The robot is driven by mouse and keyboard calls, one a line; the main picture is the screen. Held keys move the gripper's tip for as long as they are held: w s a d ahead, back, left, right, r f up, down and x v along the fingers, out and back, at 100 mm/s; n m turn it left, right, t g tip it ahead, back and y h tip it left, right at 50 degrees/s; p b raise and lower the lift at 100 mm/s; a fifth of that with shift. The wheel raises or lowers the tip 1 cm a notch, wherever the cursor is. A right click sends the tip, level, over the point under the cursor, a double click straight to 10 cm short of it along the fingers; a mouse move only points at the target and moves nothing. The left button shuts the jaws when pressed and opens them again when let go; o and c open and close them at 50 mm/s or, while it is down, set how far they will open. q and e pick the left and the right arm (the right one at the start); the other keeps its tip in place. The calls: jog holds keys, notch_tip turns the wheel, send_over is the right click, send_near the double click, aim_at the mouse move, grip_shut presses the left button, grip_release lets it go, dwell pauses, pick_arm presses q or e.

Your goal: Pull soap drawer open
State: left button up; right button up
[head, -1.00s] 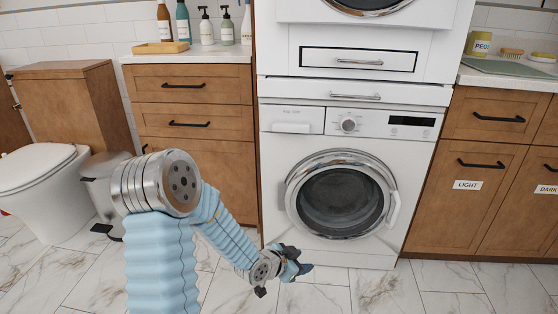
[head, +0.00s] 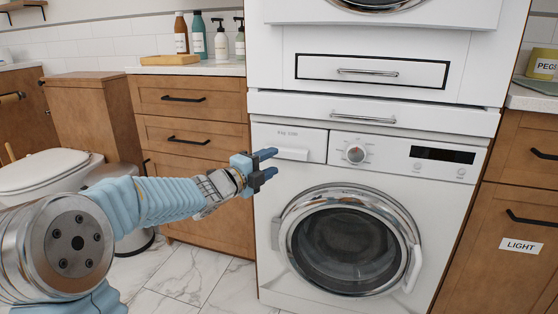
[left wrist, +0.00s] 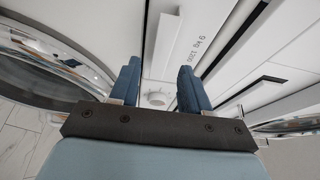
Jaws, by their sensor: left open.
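The soap drawer (head: 285,136) is the white panel at the upper left of the front-loading washing machine (head: 262,235). It looks shut, flush with the control panel, and has a white handle lip (head: 293,155) along its lower part. My left gripper (head: 269,163) is just left of and in front of the handle, its blue fingers apart and empty. In the left wrist view the fingers (left wrist: 158,72) point at the machine front, with the handle bar (left wrist: 165,45) beyond and between them. I cannot tell whether they touch it. My right gripper is not in view.
The round door (head: 347,250) is shut below the drawer. The dial (head: 355,154) and display (head: 442,155) are to the right. A metal pull handle (head: 363,117) runs above. A wooden drawer cabinet (head: 190,130) stands left, beside a bin and toilet (head: 45,178).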

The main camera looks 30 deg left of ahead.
aim_at(285, 156)
pick_arm(q)
jog(key=w, duration=0.4)
jog(key=shift+d, duration=0.3)
grip_shut()
jog(key=shift+f, duration=0.1)
